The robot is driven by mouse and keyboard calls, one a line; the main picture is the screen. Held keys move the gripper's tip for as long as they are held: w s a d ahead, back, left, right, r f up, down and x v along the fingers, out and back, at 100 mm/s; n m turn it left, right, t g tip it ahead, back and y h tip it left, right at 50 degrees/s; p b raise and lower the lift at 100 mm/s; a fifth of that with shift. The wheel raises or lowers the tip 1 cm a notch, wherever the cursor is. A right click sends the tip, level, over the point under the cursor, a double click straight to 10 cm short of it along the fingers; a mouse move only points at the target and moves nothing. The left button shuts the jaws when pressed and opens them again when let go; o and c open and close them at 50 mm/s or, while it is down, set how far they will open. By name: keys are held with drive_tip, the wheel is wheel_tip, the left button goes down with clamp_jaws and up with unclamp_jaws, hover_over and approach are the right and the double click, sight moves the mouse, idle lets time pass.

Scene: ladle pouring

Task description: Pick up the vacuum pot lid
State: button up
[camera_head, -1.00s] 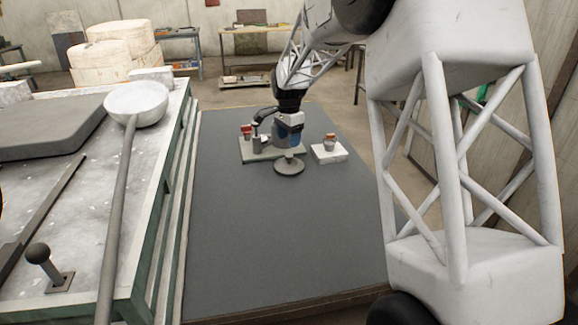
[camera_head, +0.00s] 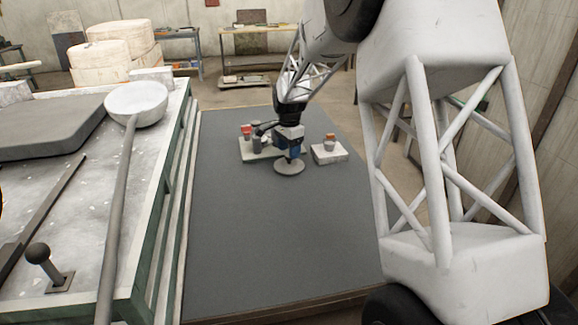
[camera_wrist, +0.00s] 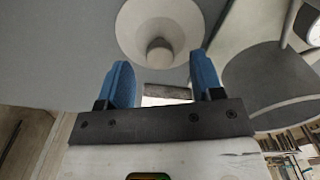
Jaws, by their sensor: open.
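The vacuum pot lid, a round grey disc (camera_head: 289,168), lies on the dark table top. In the wrist view the lid (camera_wrist: 140,28) is at the top, a pale disc with a central knob (camera_wrist: 160,52). My gripper (camera_head: 291,157) is directly above the lid in the head view, with its blue fingers pointing down. In the wrist view my gripper (camera_wrist: 161,62) is open, with the knob lined up between the two fingertips. I cannot tell whether the fingers touch the lid. The head view partly hides the knob behind the gripper.
A pale plate (camera_head: 262,156) with a grey cylinder (camera_head: 257,145) and a red-topped item (camera_head: 246,131) stands behind and left. A white block (camera_head: 328,154) carries a small cup (camera_head: 330,142) at right. A ladle (camera_head: 137,103) rests on the left bench. The table's front is clear.

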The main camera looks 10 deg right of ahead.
drive_tip(key=shift+f, duration=1.65)
drive_tip(key=shift+c, duration=0.2)
clamp_jaws()
drive_tip(key=shift+r, duration=0.2)
drive_tip(key=shift+r, duration=1.4)
drive_tip(key=shift+s+r, duration=0.15)
drive_tip(key=shift+r, duration=0.15)
drive_tip(key=s, duration=0.5)
drive_tip(key=s+r, duration=0.1)
drive_tip(key=s, duration=0.9)
drive_tip(key=shift+s+r, duration=0.15)
drive_tip(key=shift+s, duration=0.2)
